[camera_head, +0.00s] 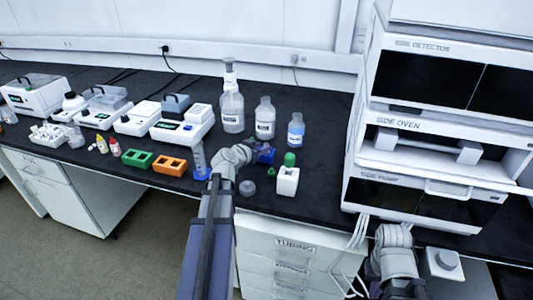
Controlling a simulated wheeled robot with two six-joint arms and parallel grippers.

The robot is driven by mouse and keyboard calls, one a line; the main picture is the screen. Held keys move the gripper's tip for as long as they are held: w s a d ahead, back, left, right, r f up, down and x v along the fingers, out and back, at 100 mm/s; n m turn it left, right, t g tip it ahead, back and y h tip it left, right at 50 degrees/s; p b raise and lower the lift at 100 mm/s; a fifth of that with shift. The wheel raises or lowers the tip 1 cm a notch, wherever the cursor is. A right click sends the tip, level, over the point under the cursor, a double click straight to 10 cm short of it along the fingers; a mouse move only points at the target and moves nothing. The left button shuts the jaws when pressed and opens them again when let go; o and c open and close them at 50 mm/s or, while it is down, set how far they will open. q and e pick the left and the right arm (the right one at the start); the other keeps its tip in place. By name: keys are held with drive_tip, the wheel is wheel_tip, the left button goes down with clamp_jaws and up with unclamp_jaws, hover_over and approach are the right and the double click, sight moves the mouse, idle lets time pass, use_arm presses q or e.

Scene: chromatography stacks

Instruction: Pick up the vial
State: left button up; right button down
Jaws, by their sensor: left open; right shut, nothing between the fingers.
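My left arm reaches up from the bottom centre over the bench. Its gripper (262,149) is open at a small dark blue block (266,157) in front of the labelled bottles. The fingers are small and dark there, and I cannot tell whether they touch the block. No vial can be made out for sure. A tiny green-topped item (270,171) stands just right of the block, beside a white bottle with a green cap (288,178). My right arm's grey wrist shows at the lower right, in front of the instrument stack; its fingers cannot be made out.
Large clear bottles (232,112) stand behind the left gripper. Orange (170,165) and green racks (138,160) and a blue-based cylinder (200,160) stand to its left. The instrument stack (430,120) bounds the right. A small round grey item (247,188) lies near the front edge.

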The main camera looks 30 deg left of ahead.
use_arm(q)
drive_tip(key=b+x, duration=0.2)
drive_tip(key=x, duration=0.5)
drive_tip(key=shift+f+b, duration=0.1)
drive_tip(key=shift+b, duration=0.2)
drive_tip(key=shift+c, duration=0.4)
clamp_jaws()
